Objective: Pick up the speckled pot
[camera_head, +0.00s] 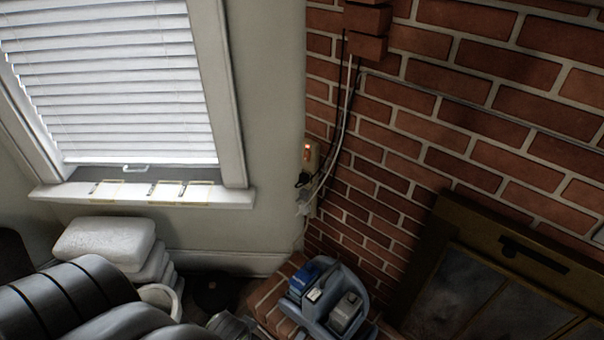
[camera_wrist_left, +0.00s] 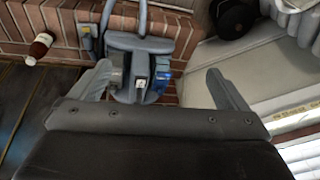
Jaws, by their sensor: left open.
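I cannot make out a clearly speckled pot in either view. A dark round object (camera_head: 212,290) stands low by the wall in the head view; I cannot tell whether it is the pot. A pale rounded vessel (camera_head: 160,297) is partly hidden behind my left arm. In the wrist view a black round object (camera_wrist_left: 235,18) is at the top right, apart from my gripper. My left gripper (camera_wrist_left: 160,70) is open, its two fingers spread wide with nothing held between them. My right gripper is not in view.
A grey-blue tool caddy (camera_head: 335,305) sits on the brick hearth (camera_head: 268,302), and shows in the wrist view (camera_wrist_left: 140,45) beyond my fingers. A bottle (camera_wrist_left: 39,48) lies at the left. A fireplace screen (camera_head: 500,280) is at right.

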